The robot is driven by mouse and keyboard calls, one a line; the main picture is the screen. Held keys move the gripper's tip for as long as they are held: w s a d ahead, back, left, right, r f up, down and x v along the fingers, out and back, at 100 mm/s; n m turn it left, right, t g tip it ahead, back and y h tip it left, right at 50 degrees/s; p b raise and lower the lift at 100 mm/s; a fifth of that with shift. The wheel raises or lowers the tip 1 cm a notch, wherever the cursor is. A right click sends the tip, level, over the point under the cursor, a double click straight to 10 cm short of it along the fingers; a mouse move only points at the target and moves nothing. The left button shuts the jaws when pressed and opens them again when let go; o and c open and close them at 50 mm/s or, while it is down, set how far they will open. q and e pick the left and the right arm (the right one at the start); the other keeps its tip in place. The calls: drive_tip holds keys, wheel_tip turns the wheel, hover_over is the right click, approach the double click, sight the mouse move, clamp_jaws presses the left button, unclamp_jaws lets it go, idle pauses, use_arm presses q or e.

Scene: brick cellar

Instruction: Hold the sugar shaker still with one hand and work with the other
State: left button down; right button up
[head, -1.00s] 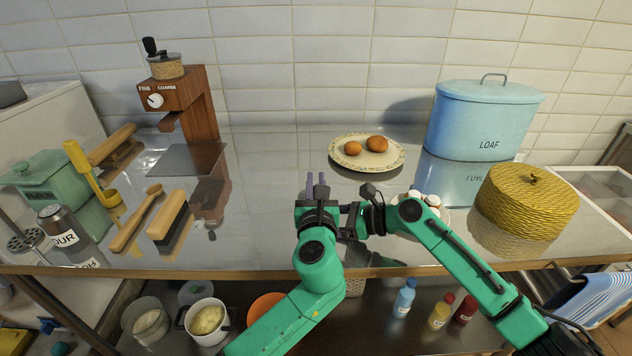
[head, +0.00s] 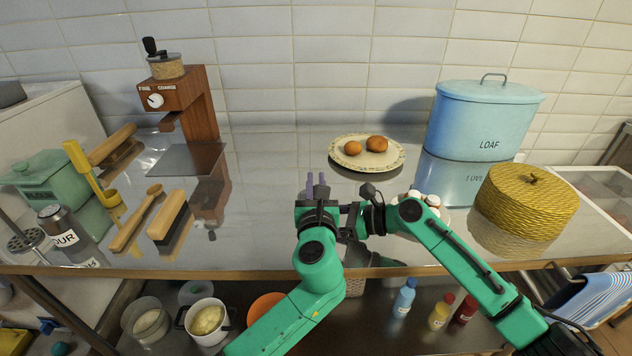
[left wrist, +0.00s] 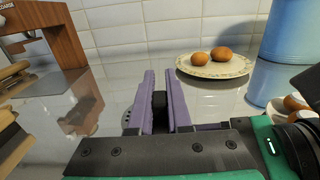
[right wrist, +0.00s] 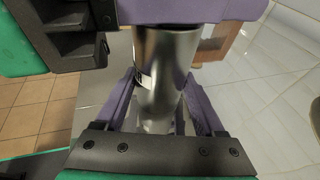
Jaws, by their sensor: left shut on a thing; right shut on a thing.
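The sugar shaker (right wrist: 160,70) is a shiny metal cylinder with a sliver of white label. It shows in the right wrist view; in the head view the grippers hide most of it. My right gripper (right wrist: 155,112) is shut around its body, one purple finger on each side. It comes in from the right in the head view (head: 352,215). My left gripper (head: 318,190) meets it there and is shut on a narrow dark piece (left wrist: 159,108), seemingly part of the shaker's top. A left purple finger crosses the cylinder's end in the right wrist view.
A plate with two eggs (head: 365,152) stands behind the grippers. A blue loaf bin (head: 485,120) and a yellow woven basket (head: 527,205) stand right. Reflective worktop is free left of centre.

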idle(0.4)
use_arm(q)
drive_tip(key=shift+a, duration=1.4)
use_arm(e)
drive_tip(key=shift+r, duration=0.1)
use_arm(q)
drive_tip(key=c, duration=0.8)
unclamp_jaws()
drive_tip(key=shift+d, duration=0.1)
drive_tip(key=shift+c, duration=0.2)
drive_tip(key=s, duration=1.2)
